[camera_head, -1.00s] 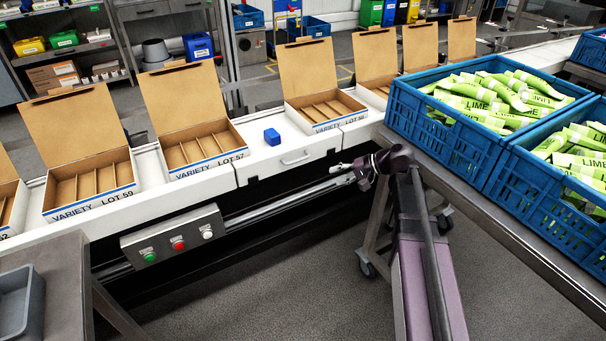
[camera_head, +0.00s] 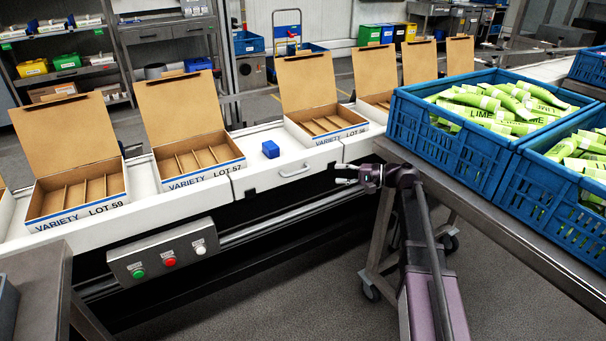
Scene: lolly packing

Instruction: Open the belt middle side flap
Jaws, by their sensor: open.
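The belt middle side flap (camera_head: 262,184) is a white panel in the belt's near side, with a pale bar handle (camera_head: 295,172) on its front. It stands upright and looks shut, in line with the side panels on both sides. My gripper (camera_head: 341,174) is just right of the handle and slightly lower, near the flap's right edge. Its fingers point left, are apart and hold nothing. It looks clear of the handle, though the depth between them is hard to judge.
A button box (camera_head: 163,258) hangs on the belt's side at left. A blue crate (camera_head: 455,156) of lime tubes stands on a table at right.

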